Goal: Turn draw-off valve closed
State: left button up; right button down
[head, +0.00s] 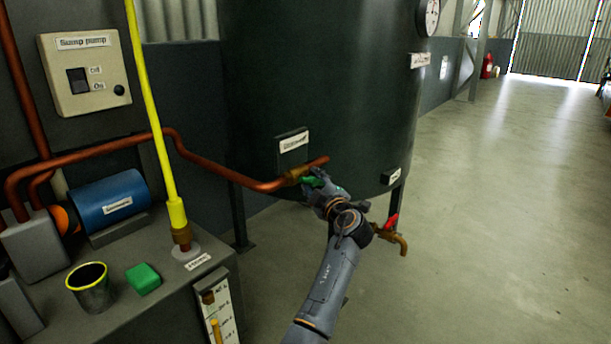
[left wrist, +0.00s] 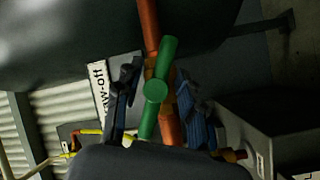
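The draw-off valve has a green lever handle (left wrist: 155,88) on a copper pipe (left wrist: 149,25); it lies roughly along the pipe, at a slight angle. In the head view the green handle (head: 312,182) is partly hidden by my left gripper (head: 322,188), by the brass fitting low on the dark tank. The left wrist view shows the left gripper (left wrist: 158,105) open, with one finger on each side of the handle; I cannot tell whether either touches it. A partly covered label (left wrist: 101,88) stands beside the valve. My right gripper is not in view.
A brass tap with a red handle (head: 392,220) is at the tank's lower right. A bench at left holds a blue pump motor (head: 109,204), an open can (head: 90,288) and a green block (head: 143,279). The floor at right is clear.

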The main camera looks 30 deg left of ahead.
pick_arm(q)
jog(key=shift+c, duration=0.2)
grip_shut()
jog(key=shift+r, duration=0.1)
